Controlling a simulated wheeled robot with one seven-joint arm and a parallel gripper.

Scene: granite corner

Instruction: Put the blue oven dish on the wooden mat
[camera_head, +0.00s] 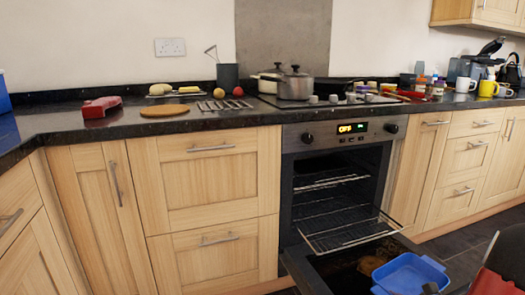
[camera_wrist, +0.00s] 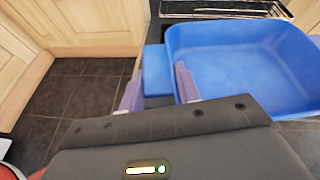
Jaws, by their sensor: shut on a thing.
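The blue oven dish (camera_head: 408,274) is at the lower right of the head view, in front of the open oven. It fills the upper right of the wrist view (camera_wrist: 245,65). My gripper (camera_wrist: 160,85) is shut on the dish's left-hand handle, with one finger on each side of it. In the head view my gripper (camera_head: 432,288) shows only in part at the dish's near right side. The dish looks empty and roughly level. The wooden mat (camera_head: 165,110) is a round, bare board on the dark counter at the left, far from the dish.
The oven door (camera_head: 345,272) hangs open, with a rack (camera_head: 345,230) pulled out above it. A red block-like object (camera_head: 101,107), a trivet (camera_head: 224,105) and a dark utensil pot (camera_head: 228,77) surround the mat. Pots (camera_head: 294,84) stand on the hob.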

